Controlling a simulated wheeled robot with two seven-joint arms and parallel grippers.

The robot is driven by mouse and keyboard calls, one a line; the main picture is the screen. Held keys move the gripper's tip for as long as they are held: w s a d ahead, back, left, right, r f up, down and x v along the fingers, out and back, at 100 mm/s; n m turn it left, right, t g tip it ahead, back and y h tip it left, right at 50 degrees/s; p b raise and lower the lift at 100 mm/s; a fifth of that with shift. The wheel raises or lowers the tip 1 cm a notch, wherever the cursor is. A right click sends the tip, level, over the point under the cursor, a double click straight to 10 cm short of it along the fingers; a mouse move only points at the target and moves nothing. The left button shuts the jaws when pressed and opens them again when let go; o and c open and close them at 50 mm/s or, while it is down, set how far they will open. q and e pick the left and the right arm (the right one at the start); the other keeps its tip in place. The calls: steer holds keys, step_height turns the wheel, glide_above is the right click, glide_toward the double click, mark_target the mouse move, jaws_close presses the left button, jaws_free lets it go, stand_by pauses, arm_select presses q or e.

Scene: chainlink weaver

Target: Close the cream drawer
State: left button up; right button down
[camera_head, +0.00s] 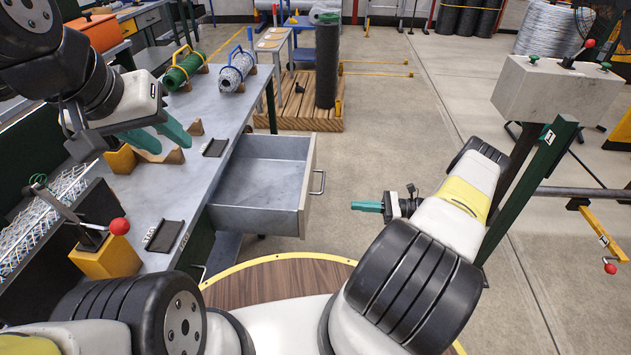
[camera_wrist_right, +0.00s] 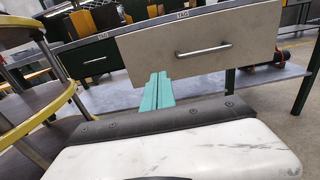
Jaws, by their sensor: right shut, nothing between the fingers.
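The cream drawer (camera_head: 308,185) stands pulled out from the grey workbench in the head view, and its inside looks empty. Its cream front with a metal bar handle (camera_head: 319,182) faces right. In the right wrist view the drawer front (camera_wrist_right: 200,48) fills the upper middle, with its handle (camera_wrist_right: 204,50) across it. My right gripper (camera_head: 354,206) is shut and empty, to the right of the drawer front and apart from the handle in the head view. Its teal fingers (camera_wrist_right: 158,76) show below the drawer front's left part. My left gripper (camera_head: 165,140) is above the bench with its teal fingers apart.
The workbench (camera_head: 190,215) holds wooden cradles, wire rolls (camera_head: 184,68) and a red-knobbed lever (camera_head: 119,227). A grey block on a green stand (camera_head: 555,90) is at the right. A black roll (camera_head: 327,60) stands on a wooden pallet behind the drawer.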

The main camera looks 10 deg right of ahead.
steer(key=x, duration=1.4)
steer(key=shift+f, duration=0.15)
